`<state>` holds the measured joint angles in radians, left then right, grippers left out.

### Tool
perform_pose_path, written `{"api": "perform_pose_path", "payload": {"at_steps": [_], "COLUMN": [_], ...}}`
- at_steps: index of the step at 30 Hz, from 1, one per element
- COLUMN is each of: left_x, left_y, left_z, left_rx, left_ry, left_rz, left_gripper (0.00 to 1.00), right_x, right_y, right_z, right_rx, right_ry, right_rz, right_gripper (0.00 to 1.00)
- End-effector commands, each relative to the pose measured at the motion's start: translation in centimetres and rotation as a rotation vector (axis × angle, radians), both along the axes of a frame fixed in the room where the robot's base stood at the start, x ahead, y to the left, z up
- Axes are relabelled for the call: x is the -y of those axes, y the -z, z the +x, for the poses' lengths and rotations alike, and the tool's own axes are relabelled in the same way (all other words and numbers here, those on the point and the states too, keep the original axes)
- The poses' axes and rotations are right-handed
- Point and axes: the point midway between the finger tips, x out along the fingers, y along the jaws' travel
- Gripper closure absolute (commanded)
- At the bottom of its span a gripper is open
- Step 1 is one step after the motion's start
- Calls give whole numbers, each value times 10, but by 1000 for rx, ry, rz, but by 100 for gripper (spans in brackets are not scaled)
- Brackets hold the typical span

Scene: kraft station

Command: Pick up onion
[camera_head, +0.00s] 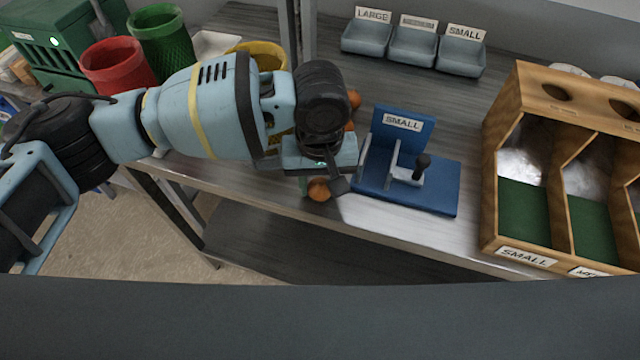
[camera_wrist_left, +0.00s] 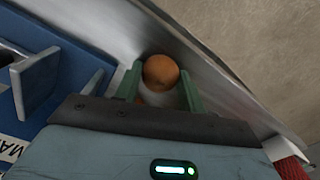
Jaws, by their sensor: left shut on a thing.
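An orange-brown onion (camera_head: 319,190) shows just under my left gripper (camera_head: 322,183), near the front edge of the table. In the left wrist view the onion (camera_wrist_left: 160,72) sits between the two green fingers of the left gripper (camera_wrist_left: 160,88). The left gripper is shut on it. The table edge is close beside the onion; I cannot tell whether the onion touches the table. Another orange-brown round thing (camera_head: 354,99) shows behind the gripper, partly hidden by my arm. My right gripper is in neither view.
A blue fixture marked SMALL (camera_head: 440,190) stands right of the gripper. A wooden compartment rack (camera_head: 490,200) is farther right. Grey labelled bins (camera_head: 413,48) stand at the back. Red (camera_head: 115,65), green (camera_head: 160,35) and yellow (camera_head: 265,55) containers stand back left.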

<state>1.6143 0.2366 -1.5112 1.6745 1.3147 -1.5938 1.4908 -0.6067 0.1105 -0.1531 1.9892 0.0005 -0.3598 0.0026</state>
Motion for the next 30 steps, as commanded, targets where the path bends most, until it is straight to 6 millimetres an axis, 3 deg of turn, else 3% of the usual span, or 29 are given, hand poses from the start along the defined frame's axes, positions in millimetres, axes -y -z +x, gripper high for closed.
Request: {"api": "perform_pose_path", "payload": {"at_steps": [8,15,30], "left_x": [0,1,-32], "left_y": [-7,-38,-48], "left_z": [0,0,-112], "left_rx": [1,2,2], "left_ry": [0,1,3], "left_rz": [0,-3,-1], "left_gripper": [82,82,82], "right_x": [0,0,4], "right_y": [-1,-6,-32], "right_z": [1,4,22], "right_rx": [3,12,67], "right_ry": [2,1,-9], "right_rz": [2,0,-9], "right_gripper": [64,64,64]}}
